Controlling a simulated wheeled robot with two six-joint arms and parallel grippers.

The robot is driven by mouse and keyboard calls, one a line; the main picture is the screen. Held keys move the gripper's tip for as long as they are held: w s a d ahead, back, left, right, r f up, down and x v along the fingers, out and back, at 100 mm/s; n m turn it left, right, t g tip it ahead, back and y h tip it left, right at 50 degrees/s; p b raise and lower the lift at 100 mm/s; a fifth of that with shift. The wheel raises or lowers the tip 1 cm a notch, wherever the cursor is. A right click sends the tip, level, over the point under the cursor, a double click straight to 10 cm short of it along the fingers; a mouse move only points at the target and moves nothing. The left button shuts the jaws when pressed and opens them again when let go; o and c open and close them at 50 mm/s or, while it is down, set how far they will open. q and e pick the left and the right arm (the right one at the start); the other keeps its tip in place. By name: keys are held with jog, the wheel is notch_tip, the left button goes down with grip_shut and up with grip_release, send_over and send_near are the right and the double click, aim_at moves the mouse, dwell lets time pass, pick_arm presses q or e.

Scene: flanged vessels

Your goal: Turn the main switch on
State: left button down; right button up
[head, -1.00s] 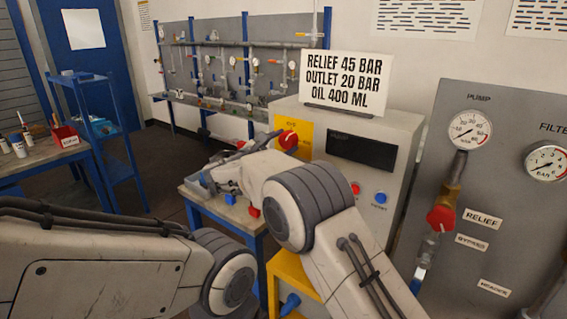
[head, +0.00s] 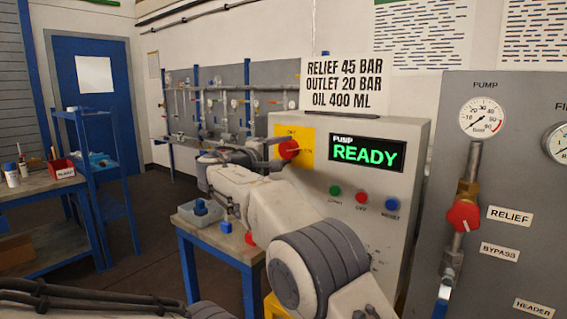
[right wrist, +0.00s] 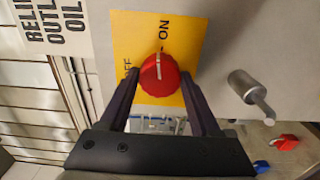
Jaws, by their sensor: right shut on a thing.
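The main switch is a red round knob (head: 289,149) on a yellow plate (head: 306,135) at the upper left of the grey pump cabinet. My right gripper (head: 280,153) is at the knob. In the right wrist view the knob (right wrist: 159,80) sits between the two dark fingers of my right gripper (right wrist: 160,74), which is shut on it. The white line on the knob points at the word ON, and OFF lies to its left in that view. The cabinet's display (head: 366,152) reads PUMP READY in green. My left gripper is out of view.
Green, red and blue buttons (head: 362,198) are below the display. A gauge panel (head: 500,180) with a red relief knob (head: 463,215) stands at the right. A small blue table (head: 215,240) with a tray is below my right arm. A blue shelf stands at the left.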

jog(key=shift+f+m+b, duration=0.15)
jog(key=shift+m+b, duration=0.4)
jog(key=shift+m, duration=0.35)
jog(key=o, duration=1.4)
jog(key=b+v, duration=0.2)
jog(key=v, duration=0.8)
jog(key=shift+s+a, duration=0.15)
jog(key=shift+s, duration=0.05)
